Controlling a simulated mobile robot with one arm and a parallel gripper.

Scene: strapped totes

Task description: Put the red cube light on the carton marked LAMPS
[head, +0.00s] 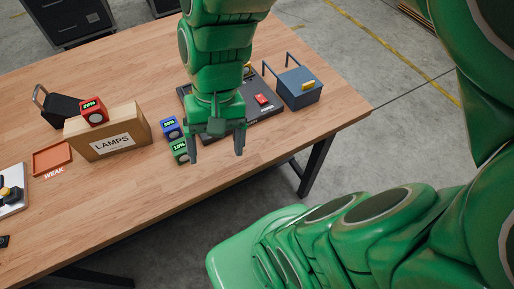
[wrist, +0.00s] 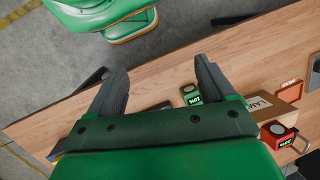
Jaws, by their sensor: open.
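The red cube light (head: 94,110) sits on top of the carton marked LAMPS (head: 112,145), near its left end. Its display is lit green and seems to read 22%. In the wrist view the red cube light (wrist: 277,134) and the carton (wrist: 284,103) show at the right edge. My gripper (head: 217,152) is open and empty, to the right of the carton near the table's front edge. In the wrist view my gripper's fingers (wrist: 160,82) stand apart with nothing between them.
A blue cube light (head: 170,127) and a green cube light (head: 180,151) stand between the carton and my gripper. An orange tray (head: 52,158) beside the word WEAK lies left of the carton. Behind my gripper are a dark panel with a red switch (head: 263,99) and a blue-grey tote (head: 299,90).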

